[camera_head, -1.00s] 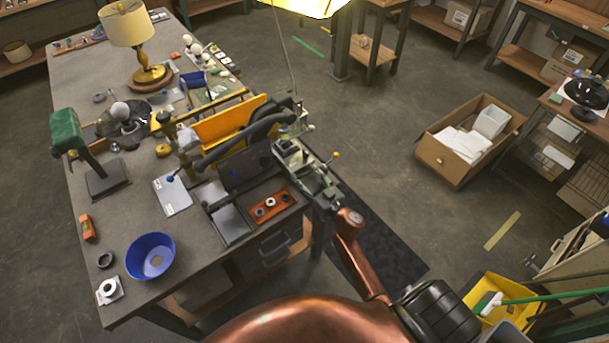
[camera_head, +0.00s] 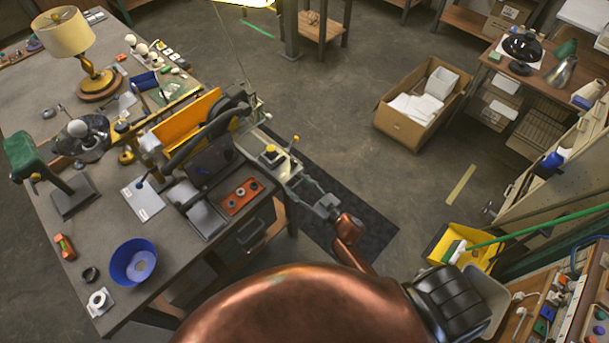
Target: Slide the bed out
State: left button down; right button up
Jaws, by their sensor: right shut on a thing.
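The bed (camera_head: 262,142) is a pale grey-green metal slide at the right edge of the workbench, beside the machine with the yellow panel (camera_head: 187,120). It sticks out past the bench edge over the dark floor mat. A yellow block with a dark top (camera_head: 270,153) sits on it, and a yellow-knobbed lever (camera_head: 295,139) rises beside it. My right gripper (camera_head: 322,202) is at the bed's near outer end, shut on it. The exact contact is small and hard to see. My left gripper is not in view.
The workbench (camera_head: 95,215) carries a lamp (camera_head: 70,45), a blue bowl (camera_head: 134,262) and a red tray (camera_head: 241,196). A dark mat (camera_head: 365,225) lies on the floor. A cardboard box (camera_head: 400,125) and a yellow bin (camera_head: 440,240) stand right. Open floor lies between.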

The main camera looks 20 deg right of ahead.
jog(key=shift+s+f, duration=0.2)
jog(key=shift+s, duration=0.3)
jog(key=o, duration=1.4)
jog(key=shift+s, duration=0.15)
jog(key=shift+r, duration=0.1)
jog(key=v, duration=1.2)
